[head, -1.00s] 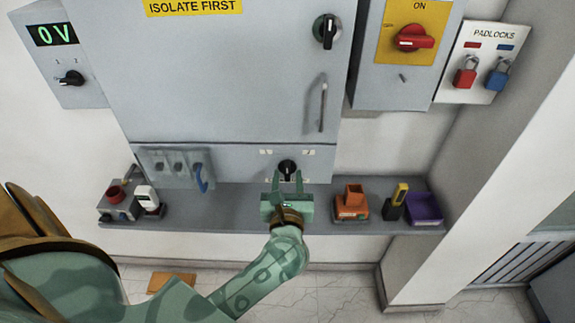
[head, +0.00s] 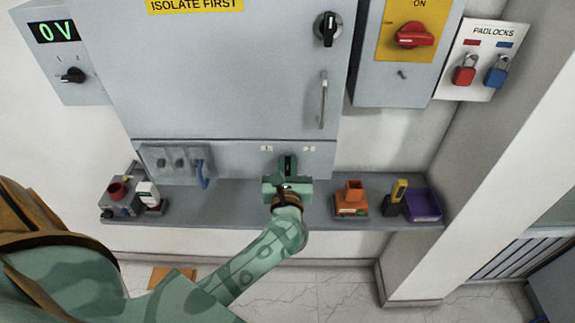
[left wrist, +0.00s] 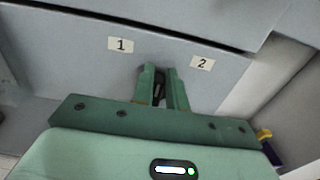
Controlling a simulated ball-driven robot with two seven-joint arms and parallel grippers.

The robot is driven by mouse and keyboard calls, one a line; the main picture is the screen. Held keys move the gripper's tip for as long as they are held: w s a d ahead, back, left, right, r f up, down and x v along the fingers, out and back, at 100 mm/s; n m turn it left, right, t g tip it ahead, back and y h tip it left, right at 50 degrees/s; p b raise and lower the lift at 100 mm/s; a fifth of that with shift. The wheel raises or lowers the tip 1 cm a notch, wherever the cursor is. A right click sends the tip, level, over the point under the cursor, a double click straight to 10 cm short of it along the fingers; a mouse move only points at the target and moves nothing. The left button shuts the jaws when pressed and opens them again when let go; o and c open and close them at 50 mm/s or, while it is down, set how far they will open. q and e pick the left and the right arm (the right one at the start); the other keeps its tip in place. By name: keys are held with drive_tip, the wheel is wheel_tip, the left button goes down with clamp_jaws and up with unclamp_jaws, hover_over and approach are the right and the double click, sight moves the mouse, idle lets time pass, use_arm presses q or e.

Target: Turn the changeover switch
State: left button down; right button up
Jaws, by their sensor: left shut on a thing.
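The black changeover switch (left wrist: 159,92) sits on the grey lower panel, below and between labels 1 (left wrist: 121,44) and 2 (left wrist: 202,63) in the left wrist view. My left gripper (head: 288,164) is at that panel in the head view, its green fingers on both sides of the switch knob. It also shows in the left wrist view (left wrist: 163,80), shut on the knob. Most of the knob is hidden by the fingers, so its exact pointing is hard to tell. My right gripper is not in view.
A grey shelf (head: 240,222) runs below the panel. It bears an orange block-like holder (head: 352,200), a yellow-and-black tool (head: 396,197) and a purple tray (head: 424,206) at right. A blue hook-shaped handle (head: 202,172) is left of my gripper.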

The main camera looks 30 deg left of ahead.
use_arm(q)
drive_tip(key=shift+s+d+f+g, duration=0.15)
drive_tip(key=shift+f+g, duration=0.15)
drive_tip(key=shift+f, duration=0.2)
drive_tip(key=shift+w+d+f+m+p, duration=0.1)
drive_tip(key=shift+w+d+m+p, duration=0.1)
drive_tip(key=shift+m+p, duration=0.95)
drive_tip(key=shift+w+d+f+m+p, duration=0.2)
drive_tip(key=shift+m+p, duration=0.3)
drive_tip(key=shift+m, duration=1.3)
drive_tip(key=shift+w+d+f+m+p, duration=0.1)
drive_tip(key=shift+d+m+p, duration=0.15)
drive_tip(key=shift+m+p, duration=0.9)
drive_tip(key=shift+m+b, duration=0.3)
drive_tip(key=shift+m, duration=0.1)
drive_tip(key=c, duration=1.6)
unclamp_jaws()
drive_tip(key=shift+o, duration=1)
drive_tip(key=shift+w+a, duration=0.1)
drive_tip(key=shift+r, duration=0.15)
